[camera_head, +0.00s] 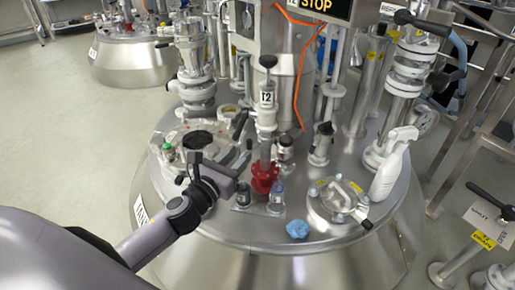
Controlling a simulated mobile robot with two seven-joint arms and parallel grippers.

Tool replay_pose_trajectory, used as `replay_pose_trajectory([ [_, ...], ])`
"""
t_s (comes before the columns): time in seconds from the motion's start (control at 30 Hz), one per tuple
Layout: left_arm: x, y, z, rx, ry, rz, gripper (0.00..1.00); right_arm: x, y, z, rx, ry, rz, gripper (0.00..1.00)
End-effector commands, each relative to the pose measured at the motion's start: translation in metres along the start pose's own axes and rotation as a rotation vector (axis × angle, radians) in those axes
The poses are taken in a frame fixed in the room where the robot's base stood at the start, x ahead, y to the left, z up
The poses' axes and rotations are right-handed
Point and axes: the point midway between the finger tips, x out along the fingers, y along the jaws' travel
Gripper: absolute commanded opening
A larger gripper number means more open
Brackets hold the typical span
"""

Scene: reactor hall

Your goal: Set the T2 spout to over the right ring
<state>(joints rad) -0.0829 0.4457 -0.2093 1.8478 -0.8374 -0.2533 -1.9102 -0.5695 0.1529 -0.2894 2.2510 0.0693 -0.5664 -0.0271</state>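The T2 valve (267,118) stands upright on the steel vessel lid, with a white T2 label, a black knob on top and a red flange (264,180) at its base. Two small metal holders stand in front of it, a left one (243,196) and a right one (276,200). I cannot tell which part is the spout or where it points. My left gripper (222,152) is just left of the T2 valve, with its fingers apart; it looks open and empty. Whether it touches the valve is unclear. My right gripper is out of view.
A white spray bottle (393,163), a round clamped hatch (338,196) and a crumpled blue item (297,229) are on the lid's right and front. A tall flanged pipe (194,70) rises at the back left. Railings stand at the right. Floor at the left is clear.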

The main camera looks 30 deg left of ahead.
Motion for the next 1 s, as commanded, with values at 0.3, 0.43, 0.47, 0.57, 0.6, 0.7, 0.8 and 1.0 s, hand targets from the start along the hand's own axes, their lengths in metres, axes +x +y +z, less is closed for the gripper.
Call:
replay_pose_trajectory([
  [0.3,0.039,0.0,0.0,-0.005,-0.001,0.001,0.38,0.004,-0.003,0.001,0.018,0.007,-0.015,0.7],
  [0.43,0.052,0.0,0.0,-0.007,0.0,0.001,0.38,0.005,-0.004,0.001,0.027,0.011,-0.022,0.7],
  [0.47,0.055,0.0,0.0,-0.007,0.0,0.001,0.38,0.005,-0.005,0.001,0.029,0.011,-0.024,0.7],
  [0.57,0.061,0.0,0.0,-0.006,0.0,0.001,0.38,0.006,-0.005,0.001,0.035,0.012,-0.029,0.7],
  [0.6,0.063,0.0,0.0,-0.006,0.001,0.001,0.38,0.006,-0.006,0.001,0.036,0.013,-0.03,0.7],
  [0.7,0.065,0.0,0.0,-0.007,0.002,0.001,0.38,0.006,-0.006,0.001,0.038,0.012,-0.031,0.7],
  [0.8,0.066,0.0,0.0,-0.007,0.002,0.001,0.38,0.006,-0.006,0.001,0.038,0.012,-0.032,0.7],
  [1.0,0.066,0.0,0.0,-0.007,0.002,0.001,0.22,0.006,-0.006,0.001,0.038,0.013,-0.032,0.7],
])
